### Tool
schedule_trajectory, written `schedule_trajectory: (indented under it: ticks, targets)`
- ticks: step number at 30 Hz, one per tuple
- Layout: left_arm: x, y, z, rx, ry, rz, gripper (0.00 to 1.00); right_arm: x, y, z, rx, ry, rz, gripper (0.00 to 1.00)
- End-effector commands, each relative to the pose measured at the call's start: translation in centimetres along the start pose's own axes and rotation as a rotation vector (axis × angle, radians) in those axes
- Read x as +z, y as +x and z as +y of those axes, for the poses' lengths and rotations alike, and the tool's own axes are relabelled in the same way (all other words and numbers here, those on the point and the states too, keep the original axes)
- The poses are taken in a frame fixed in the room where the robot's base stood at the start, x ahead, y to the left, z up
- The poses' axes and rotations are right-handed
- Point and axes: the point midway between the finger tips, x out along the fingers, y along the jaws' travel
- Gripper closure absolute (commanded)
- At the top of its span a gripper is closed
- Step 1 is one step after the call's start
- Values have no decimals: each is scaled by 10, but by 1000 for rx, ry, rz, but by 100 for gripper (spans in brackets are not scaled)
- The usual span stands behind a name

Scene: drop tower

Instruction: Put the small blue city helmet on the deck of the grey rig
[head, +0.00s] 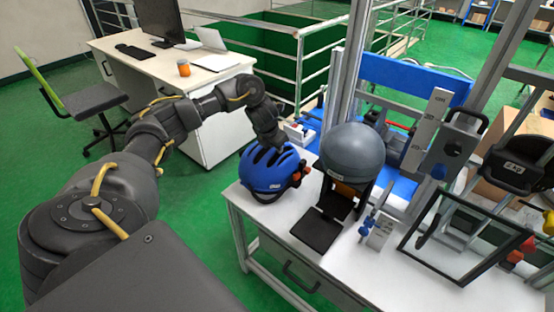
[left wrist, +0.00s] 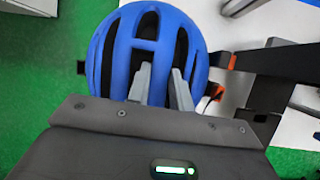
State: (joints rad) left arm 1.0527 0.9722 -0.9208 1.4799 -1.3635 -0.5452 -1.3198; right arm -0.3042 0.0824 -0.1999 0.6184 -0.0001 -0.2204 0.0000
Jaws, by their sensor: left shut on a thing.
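The small blue city helmet (head: 266,176) is at the left end of the white table. My left gripper (head: 270,138) is above it, shut on the helmet's shell. In the left wrist view the helmet (left wrist: 112,50) fills the upper middle, and the fingers (left wrist: 162,88) reach into its vents. I cannot tell whether the helmet touches the table. The grey rig (head: 345,65) stands behind the table, with metal uprights, a blue panel and a scale plate. A blue surface low inside it, perhaps its deck, is partly hidden. My right gripper is not in view.
A grey rounded headform or helmet (head: 352,152) on a black stand is close right of the blue helmet. The white table (head: 275,221) also holds a black frame (head: 466,240) and a small blue-knobbed device (head: 379,228). A desk (head: 200,79) stands behind left.

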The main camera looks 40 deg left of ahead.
Motion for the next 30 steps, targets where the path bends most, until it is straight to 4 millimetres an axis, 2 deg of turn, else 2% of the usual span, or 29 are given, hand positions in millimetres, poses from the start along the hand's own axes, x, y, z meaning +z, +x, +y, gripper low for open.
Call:
schedule_trajectory:
  ticks: [3, 8, 16, 23, 24, 28, 30]
  targets:
    - [-3, 10, -3, -2, 1, -2, 100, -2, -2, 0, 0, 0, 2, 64]
    - [-4, 14, -4, -2, 3, -2, 100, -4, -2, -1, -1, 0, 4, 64]
    - [-17, 44, -8, -1, 2, -2, 100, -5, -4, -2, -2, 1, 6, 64]
    - [-18, 47, -8, -2, 4, -3, 100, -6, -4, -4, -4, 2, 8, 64]
    - [-19, 48, -8, -2, 4, -1, 76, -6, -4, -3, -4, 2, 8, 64]
    - [-19, 47, -8, -2, 4, -1, 59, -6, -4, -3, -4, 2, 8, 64]
    - [-18, 47, -8, -2, 4, -2, 56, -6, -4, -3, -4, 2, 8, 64]
